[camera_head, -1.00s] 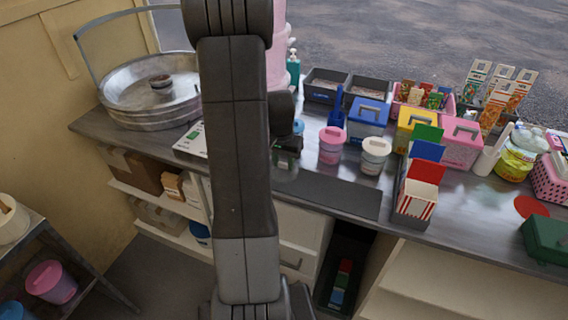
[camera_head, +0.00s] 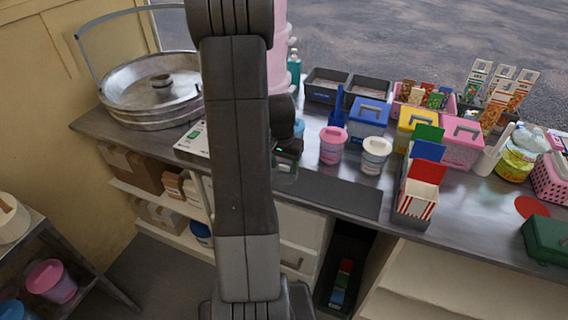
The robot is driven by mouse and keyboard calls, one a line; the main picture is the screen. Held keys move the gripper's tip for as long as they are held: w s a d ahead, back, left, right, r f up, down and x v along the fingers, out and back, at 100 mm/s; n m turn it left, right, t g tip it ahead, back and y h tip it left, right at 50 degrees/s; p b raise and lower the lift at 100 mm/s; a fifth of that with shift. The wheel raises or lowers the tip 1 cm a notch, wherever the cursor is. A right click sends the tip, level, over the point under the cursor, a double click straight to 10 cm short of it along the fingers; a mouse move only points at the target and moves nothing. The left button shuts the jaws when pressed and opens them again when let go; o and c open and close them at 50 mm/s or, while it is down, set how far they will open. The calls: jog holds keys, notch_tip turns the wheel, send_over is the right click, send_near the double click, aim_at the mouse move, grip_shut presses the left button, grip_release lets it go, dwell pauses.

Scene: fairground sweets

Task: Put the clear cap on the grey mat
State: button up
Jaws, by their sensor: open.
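The grey mat (camera_head: 338,195) is a flat dark rectangle along the front edge of the steel counter. Its left end is partly hidden behind my arm, and its visible surface is bare. My gripper (camera_head: 286,177) is open and points down at the mat's left end, just right of my upright arm. A faint, see-through shape that looks like the clear cap (camera_head: 284,179) shows at the fingertips. I cannot tell whether it touches the mat or the fingers.
Pink (camera_head: 333,145) and white (camera_head: 375,155) lidded tubs stand behind the mat. A striped popcorn box (camera_head: 419,195) in a grey holder stands to its right. A large metal pan (camera_head: 150,90) is at the left. Coloured bins crowd the back. The front right counter has some free room.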

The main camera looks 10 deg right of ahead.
aim_at(282, 174)
notch_tip(282, 174, up, 12)
jog(key=s, duration=0.1)
jog(key=shift+a+b, duration=0.3)
jog(key=shift+a, duration=0.15)
